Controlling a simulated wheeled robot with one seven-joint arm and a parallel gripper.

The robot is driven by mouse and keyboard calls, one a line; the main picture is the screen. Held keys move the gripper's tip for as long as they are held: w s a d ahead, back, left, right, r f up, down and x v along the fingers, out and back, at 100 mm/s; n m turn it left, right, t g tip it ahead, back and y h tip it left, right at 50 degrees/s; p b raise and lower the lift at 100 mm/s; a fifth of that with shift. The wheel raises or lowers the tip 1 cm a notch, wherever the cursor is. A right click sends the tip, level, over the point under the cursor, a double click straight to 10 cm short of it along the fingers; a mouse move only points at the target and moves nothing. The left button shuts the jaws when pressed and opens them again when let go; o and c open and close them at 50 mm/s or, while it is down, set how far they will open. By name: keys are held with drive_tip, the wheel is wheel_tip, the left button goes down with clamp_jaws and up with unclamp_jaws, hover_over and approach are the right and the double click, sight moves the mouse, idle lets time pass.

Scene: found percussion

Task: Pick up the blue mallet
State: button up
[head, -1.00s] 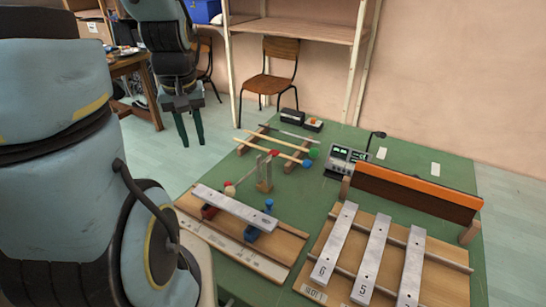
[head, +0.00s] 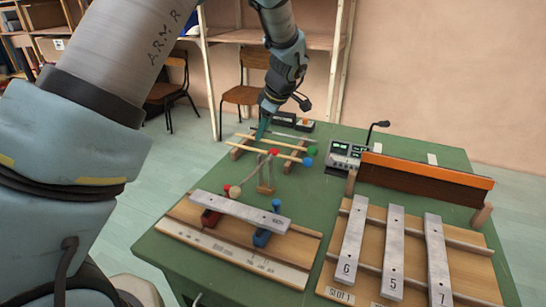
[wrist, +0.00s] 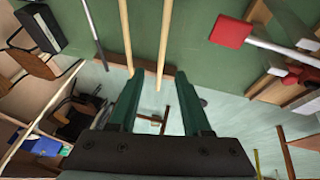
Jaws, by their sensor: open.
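The blue mallet (head: 308,162) lies on a low wooden rack in the head view, its blue head at the right end of a pale wooden handle. The green-headed mallet (head: 313,151) lies beside it, just behind. My gripper (head: 262,132) is over the handles toward the rack's left part, pointing down. In the wrist view my gripper (wrist: 160,100) is open with teal fingers apart.
The green table (head: 350,210) holds a wooden stand with grey metal bars (head: 395,250), an orange-topped board (head: 430,170) and a small electronic device (head: 345,155). A grey bar on red and blue clamps (head: 240,212) sits in front. A chair (head: 240,95) stands behind the table.

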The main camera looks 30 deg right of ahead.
sight(256, 150)
drive_tip(key=shift+p+x, duration=1.4)
drive_tip(key=shift+x, duration=2.95)
drive_tip(key=shift+a, duration=0.1)
clamp_jaws()
